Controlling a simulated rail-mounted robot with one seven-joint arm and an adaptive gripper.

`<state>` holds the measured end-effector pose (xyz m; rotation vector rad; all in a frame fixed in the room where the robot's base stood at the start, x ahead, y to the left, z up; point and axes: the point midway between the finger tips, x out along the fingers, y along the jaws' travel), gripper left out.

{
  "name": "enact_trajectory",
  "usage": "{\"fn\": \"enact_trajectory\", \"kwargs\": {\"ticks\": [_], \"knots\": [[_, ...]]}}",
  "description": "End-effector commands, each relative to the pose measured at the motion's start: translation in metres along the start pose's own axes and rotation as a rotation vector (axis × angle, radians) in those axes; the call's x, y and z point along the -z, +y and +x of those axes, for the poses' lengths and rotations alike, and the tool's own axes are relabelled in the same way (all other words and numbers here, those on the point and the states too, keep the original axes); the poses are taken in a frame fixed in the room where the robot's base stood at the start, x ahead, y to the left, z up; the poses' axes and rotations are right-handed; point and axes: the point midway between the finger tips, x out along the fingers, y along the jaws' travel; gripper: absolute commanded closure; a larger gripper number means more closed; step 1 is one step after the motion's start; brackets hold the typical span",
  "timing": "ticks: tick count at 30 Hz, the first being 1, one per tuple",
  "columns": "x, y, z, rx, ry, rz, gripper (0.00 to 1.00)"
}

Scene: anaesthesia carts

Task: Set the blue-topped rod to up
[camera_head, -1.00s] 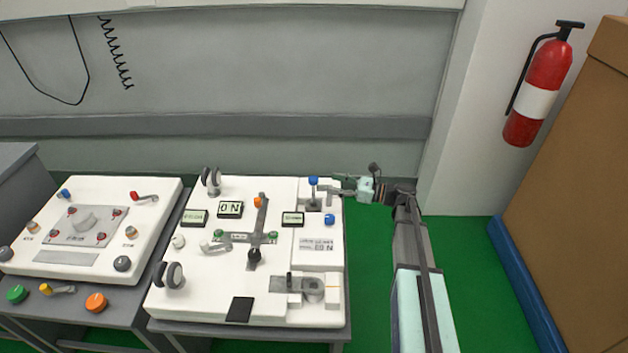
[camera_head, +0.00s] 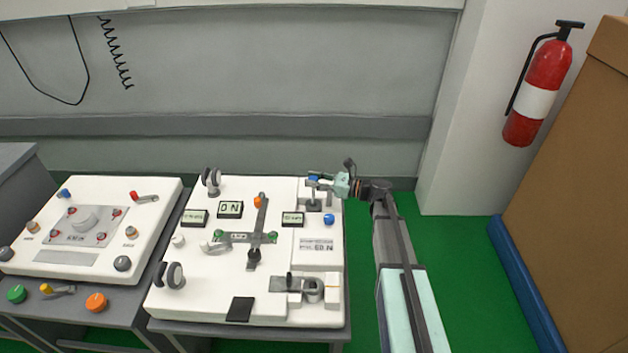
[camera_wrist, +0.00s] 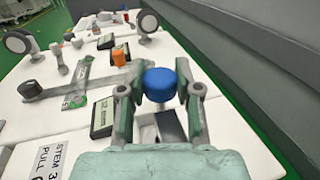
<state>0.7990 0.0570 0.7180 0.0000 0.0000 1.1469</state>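The blue-topped rod (camera_head: 313,193) stands upright at the back right of the right-hand white panel, in a small dark base. In the wrist view its round blue top (camera_wrist: 160,84) is centred between my fingertips, with a gap on each side. My gripper (camera_head: 318,183) is at the height of the blue top, reaching in from the right. It also shows in the wrist view (camera_wrist: 160,92), open with two grey fingers spread. The wrist view shows a dark slot (camera_wrist: 172,125) below the blue top; the rod's stem is mostly hidden.
A second blue knob (camera_head: 329,219) sits just in front on the same panel. An orange-topped lever (camera_head: 257,203) and small displays (camera_head: 292,219) lie to the left. A grey wall (camera_head: 240,85) stands behind. Green floor (camera_head: 460,260) is open at right.

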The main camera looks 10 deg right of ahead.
Motion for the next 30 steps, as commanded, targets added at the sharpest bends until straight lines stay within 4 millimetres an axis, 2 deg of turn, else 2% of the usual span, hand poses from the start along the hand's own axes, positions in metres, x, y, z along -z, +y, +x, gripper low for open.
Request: {"fn": "enact_trajectory", "kwargs": {"ticks": [7, 16, 25, 26, 27, 28, 30], "knots": [[-0.004, 0.0, 0.0, 0.0, 0.0, 0.0, 1.0], [-0.042, 0.0, 0.001, 0.0, -0.001, -0.001, 1.0], [-0.044, -0.001, 0.001, 0.001, -0.005, 0.0, 1.0], [-0.044, -0.001, 0.001, 0.001, -0.006, 0.0, 0.61], [-0.044, -0.001, 0.001, 0.001, -0.006, -0.001, 0.47], [-0.044, -0.001, 0.001, 0.001, -0.005, -0.001, 0.41], [-0.043, -0.001, 0.001, 0.001, -0.004, 0.0, 0.41]]}}
